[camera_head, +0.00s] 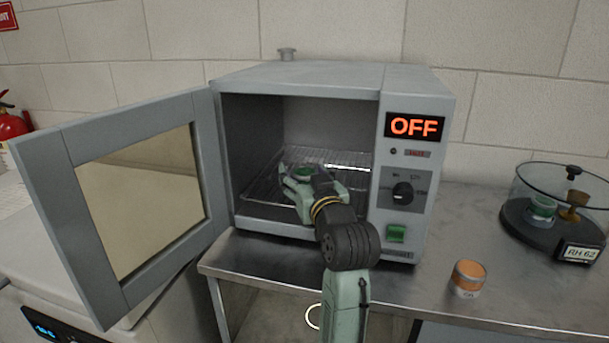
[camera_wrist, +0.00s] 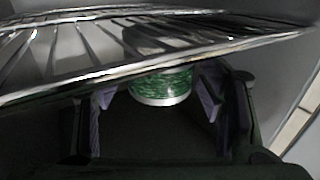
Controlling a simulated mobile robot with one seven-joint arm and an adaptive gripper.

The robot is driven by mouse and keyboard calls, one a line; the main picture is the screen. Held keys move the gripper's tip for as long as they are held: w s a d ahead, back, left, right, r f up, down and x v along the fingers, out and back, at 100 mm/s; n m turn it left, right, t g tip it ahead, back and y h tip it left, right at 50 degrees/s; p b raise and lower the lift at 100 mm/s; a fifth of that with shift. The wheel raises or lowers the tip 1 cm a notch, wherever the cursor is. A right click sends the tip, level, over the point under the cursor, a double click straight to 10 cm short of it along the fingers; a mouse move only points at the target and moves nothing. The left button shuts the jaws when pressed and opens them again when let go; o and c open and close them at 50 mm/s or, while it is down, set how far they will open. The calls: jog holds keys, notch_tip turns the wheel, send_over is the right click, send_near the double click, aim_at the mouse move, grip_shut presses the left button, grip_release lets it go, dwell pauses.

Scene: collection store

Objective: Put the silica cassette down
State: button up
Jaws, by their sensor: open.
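A silica cassette with green contents and a pale rim sits inside the open oven, between my fingers; in the head view its top (camera_head: 304,172) shows over the wire rack (camera_head: 262,190). In the wrist view the cassette (camera_wrist: 162,84) is between the two fingers, against the rack bars (camera_wrist: 60,55). My gripper (camera_head: 300,182) is open around it, and its fingers (camera_wrist: 158,98) stand apart on both sides. Whether the cassette's base rests fully on the rack is hard to tell.
The oven door (camera_head: 75,190) is swung open to the left. The oven panel reads OFF (camera_head: 415,126). An orange-topped cassette (camera_head: 468,278) stands on the steel counter (camera_head: 440,230). A glass-covered desiccator (camera_head: 540,228) at right holds another green cassette (camera_head: 542,209) and a brown item.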

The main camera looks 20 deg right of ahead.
jog(key=shift+r, duration=0.2)
jog(key=s+b, duration=0.2)
jog(key=s, duration=1)
jog(key=shift+a, duration=0.35)
jog(key=shift+s, duration=0.1)
